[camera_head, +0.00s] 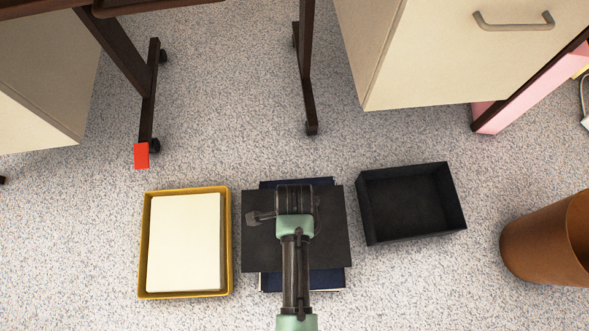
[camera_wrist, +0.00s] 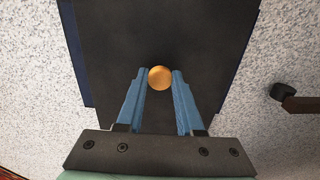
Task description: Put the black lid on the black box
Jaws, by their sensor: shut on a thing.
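The black lid (camera_head: 262,254) is a flat dark panel with a round orange-gold knob (camera_wrist: 160,78). It lies over a dark blue book-like thing (camera_head: 330,281), whose edges show above and below it; I cannot tell whether it rests on it or is held just above. My gripper (camera_wrist: 159,73) is over the lid, its blue fingers closed on the knob. In the head view my arm hides the knob and fingertips. The open black box (camera_head: 408,204) stands on the floor to the right of the lid, slightly turned, and looks empty.
A yellow tray (camera_head: 146,245) holding a cream block (camera_head: 184,242) is left of the lid. A brown bin (camera_head: 545,242) stands at the far right. A red piece (camera_head: 141,156) lies near a desk leg (camera_head: 147,105). A cabinet (camera_head: 450,50) is behind the box. Speckled floor separates lid and box.

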